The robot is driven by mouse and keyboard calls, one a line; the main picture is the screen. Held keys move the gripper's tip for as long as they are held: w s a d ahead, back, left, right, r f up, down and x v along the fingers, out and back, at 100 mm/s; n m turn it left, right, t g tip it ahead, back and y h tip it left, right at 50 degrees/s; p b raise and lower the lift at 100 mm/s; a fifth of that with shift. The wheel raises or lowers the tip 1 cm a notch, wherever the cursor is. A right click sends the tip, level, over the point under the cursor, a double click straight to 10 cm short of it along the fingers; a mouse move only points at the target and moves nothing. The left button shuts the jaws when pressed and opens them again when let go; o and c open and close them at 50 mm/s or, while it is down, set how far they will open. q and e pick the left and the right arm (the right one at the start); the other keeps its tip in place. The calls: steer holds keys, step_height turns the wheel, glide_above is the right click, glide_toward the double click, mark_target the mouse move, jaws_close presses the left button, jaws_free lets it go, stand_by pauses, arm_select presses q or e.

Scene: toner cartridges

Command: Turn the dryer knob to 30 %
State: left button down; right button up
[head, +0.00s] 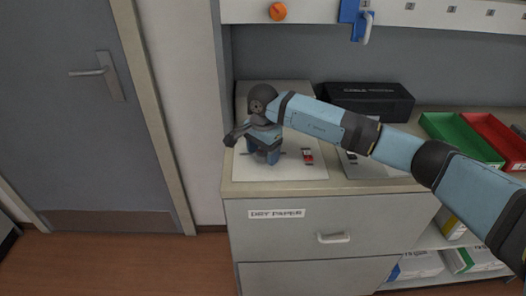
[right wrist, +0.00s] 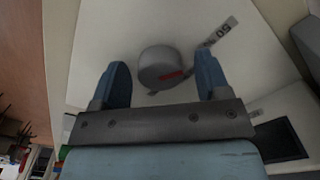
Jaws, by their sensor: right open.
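The dryer's white top panel (head: 295,170) is on the counter, and it fills much of the right wrist view (right wrist: 100,40). The round grey knob (right wrist: 160,60) with a red pointer mark sits on the panel, between my right gripper's two blue fingers. There is a visible gap on each side of it. A "50" label (right wrist: 222,32) is printed beside the knob, upside down in this view. My right gripper (head: 263,156) is open and points down over the panel; in the head view it hides the knob. My left gripper is not in view.
A small red switch (head: 307,156) sits on the panel, right of the gripper. A black box (head: 370,101), a green tray (head: 455,130) and a red tray (head: 495,140) stand further right. An orange knob (head: 278,11) is on the board above. A drawer (head: 330,220) is below.

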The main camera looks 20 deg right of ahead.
steer(key=c, duration=0.9)
